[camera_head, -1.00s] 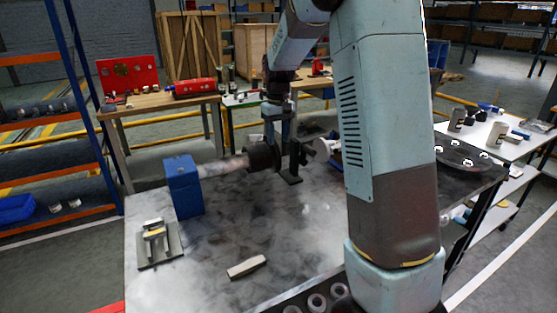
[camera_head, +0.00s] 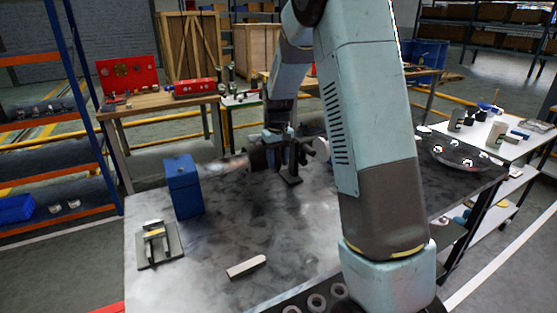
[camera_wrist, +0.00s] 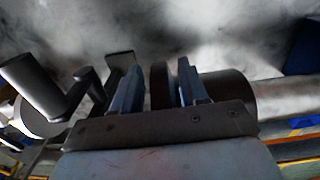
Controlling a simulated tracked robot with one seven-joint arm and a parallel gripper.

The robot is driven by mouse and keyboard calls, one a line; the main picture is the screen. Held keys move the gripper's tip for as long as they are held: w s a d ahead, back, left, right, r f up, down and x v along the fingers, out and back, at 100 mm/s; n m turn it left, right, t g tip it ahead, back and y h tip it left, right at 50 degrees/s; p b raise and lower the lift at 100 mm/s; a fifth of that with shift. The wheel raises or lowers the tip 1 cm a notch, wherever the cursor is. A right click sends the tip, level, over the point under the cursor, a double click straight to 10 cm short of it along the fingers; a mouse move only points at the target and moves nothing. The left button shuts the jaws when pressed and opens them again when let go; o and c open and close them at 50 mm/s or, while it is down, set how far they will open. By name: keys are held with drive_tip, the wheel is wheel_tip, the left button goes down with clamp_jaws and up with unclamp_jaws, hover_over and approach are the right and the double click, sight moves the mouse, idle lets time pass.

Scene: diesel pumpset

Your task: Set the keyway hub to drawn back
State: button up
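The keyway hub, a dark round hub (camera_head: 257,158), sits on a pale shaft (camera_head: 235,165) that runs from a blue block (camera_head: 183,188). In the wrist view the dark hub body (camera_wrist: 232,88) lies right of my fingers, and a thin dark rim (camera_wrist: 160,86) stands between them. My gripper (camera_wrist: 160,80) is open, one finger on each side of that rim, with narrow gaps showing. Whether either finger touches it I cannot tell. In the head view my gripper (camera_head: 280,148) is down at the hub and partly hides it.
A dark stand (camera_head: 292,175) and a grey round end (camera_head: 321,149) are right of the hub. A grey cylinder (camera_wrist: 38,88) shows left of my fingers. A small fixture (camera_head: 157,243) and a pale bar (camera_head: 246,267) lie on the bench. The bench's middle is clear.

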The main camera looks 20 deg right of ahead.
clamp_jaws()
idle(0.5)
